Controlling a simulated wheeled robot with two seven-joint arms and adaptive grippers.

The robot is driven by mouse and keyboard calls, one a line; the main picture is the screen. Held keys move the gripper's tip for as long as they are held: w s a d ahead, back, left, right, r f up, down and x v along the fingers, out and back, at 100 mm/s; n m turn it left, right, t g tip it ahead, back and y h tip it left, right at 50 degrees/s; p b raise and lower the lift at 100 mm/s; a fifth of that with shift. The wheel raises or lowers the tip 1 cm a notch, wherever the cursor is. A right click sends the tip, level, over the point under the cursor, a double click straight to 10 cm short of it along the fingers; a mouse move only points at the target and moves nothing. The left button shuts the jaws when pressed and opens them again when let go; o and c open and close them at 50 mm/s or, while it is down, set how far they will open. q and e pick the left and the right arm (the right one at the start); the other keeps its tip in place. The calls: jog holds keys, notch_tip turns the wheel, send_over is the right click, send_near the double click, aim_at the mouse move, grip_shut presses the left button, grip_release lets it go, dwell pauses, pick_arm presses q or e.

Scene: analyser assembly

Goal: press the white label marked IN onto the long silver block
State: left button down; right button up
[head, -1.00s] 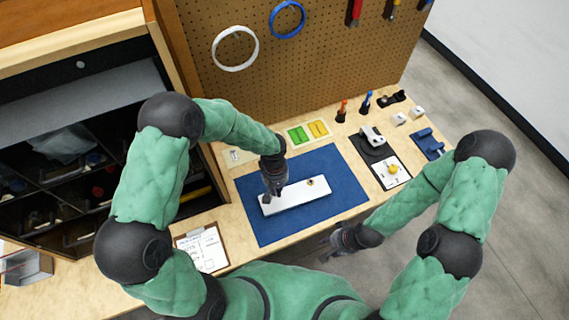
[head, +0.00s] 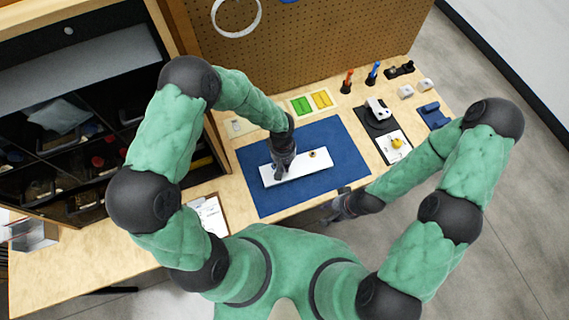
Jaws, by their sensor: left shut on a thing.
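The long silver block (head: 312,171) lies on the blue mat (head: 258,203), with a small brass-coloured round part near its right end. My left gripper (head: 279,174) points down at the left part of the block, its fingertips at or just above the top face. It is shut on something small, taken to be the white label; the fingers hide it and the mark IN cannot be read. My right gripper (head: 335,210) hangs by the table's front edge, apart from the block; its fingers look spread and empty.
A pale card (head: 237,127) and a tray with green and yellow parts (head: 312,102) lie behind the mat. A black-and-white fixture (head: 378,113) and a white plate with a yellow knob (head: 396,145) stand right. A clipboard (head: 208,217) lies front left. The mat's right side is clear.

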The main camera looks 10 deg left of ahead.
pick_arm(q)
jog(key=shift+f+b, duration=1.6)
jog(key=shift+b, duration=0.8)
dwell(2.6)
jog(key=shift+f+b, duration=0.2)
jog(key=shift+b, duration=0.45)
dwell(1.8)
jog(key=c, duration=1.3)
grip_release()
